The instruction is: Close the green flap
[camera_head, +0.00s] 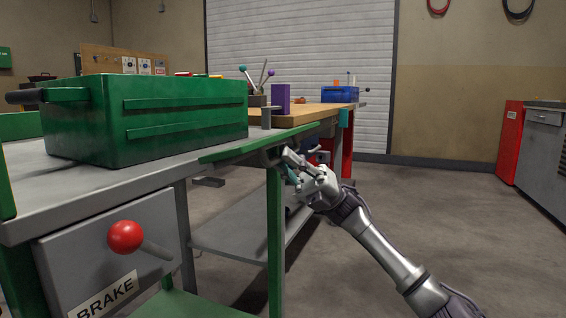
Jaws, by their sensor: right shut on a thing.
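The green flap (262,142) is a thin, long panel at the edge of the grey workbench (100,192). It lies nearly flat, about level with the bench top, and reaches past the front edge. My right gripper (291,164) is at the flap's near right side, just under its edge, and is shut on it. The fingertips are small and partly hidden against the flap's underside, so the exact contact is hard to see. My left gripper is not in view.
A green metal box (165,118) stands on the bench. A red-knobbed brake lever (126,237) sticks out from the bench front. A wooden worktop (310,112) with a purple block (281,98) lies beyond. Open floor (440,210) lies to the right, before a red cabinet (510,142).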

